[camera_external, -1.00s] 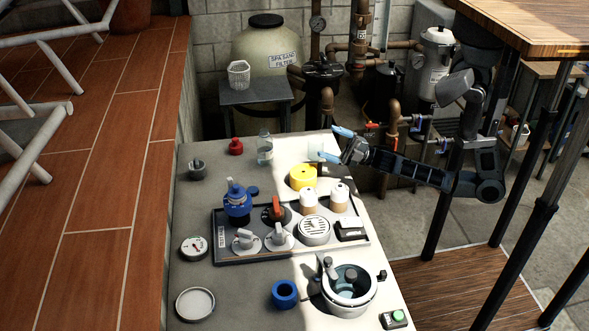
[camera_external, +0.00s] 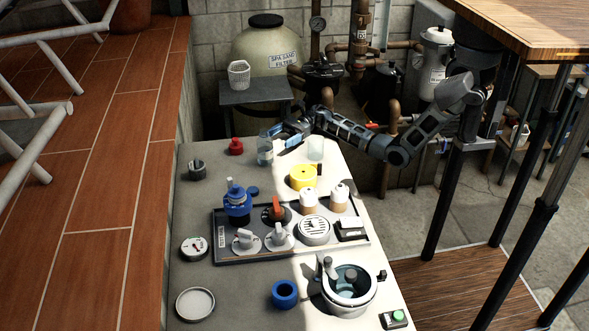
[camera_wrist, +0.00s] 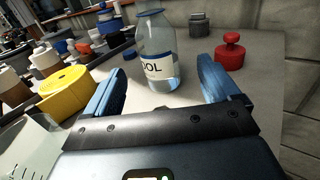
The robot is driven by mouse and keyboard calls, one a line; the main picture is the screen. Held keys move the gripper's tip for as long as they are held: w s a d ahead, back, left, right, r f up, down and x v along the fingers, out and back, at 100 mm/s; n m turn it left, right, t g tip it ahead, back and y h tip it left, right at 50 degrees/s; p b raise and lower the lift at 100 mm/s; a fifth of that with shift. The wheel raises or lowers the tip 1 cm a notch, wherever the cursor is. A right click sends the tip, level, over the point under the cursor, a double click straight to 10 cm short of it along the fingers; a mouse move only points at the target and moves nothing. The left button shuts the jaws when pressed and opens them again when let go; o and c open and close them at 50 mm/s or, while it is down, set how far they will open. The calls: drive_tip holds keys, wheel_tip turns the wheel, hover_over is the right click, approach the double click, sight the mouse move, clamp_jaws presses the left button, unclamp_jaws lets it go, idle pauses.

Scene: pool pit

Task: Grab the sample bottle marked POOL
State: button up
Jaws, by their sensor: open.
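The clear sample bottle (camera_external: 265,150) stands upright near the back edge of the bench. In the wrist view the bottle (camera_wrist: 156,62) shows a white label ending in "OL", with the rest turned out of sight, and a blue band near its top. My gripper (camera_external: 284,139) is just right of the bottle in the external view. In the wrist view its blue fingers (camera_wrist: 163,82) are spread, with the bottle ahead and between them. Nothing is held.
A frosted clear cup (camera_external: 316,148) and a yellow roll (camera_external: 303,177) stand right of the bottle. A red knobbed object (camera_external: 236,146) is to its left. A black tray (camera_external: 222,258) of fittings fills the middle bench.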

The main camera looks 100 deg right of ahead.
sight(266, 146)
drive_tip(key=p+x, duration=0.2)
drive_tip(key=x, duration=0.5)
drive_tip(key=shift+a+r+p, duration=0.1)
drive_tip(key=shift+p, duration=0.3)
drive_tip(key=shift+w+a, duration=0.2)
drive_tip(key=shift+w, duration=0.05)
drive_tip(key=shift+c, duration=0.4)
drive_tip(key=c, duration=1.1)
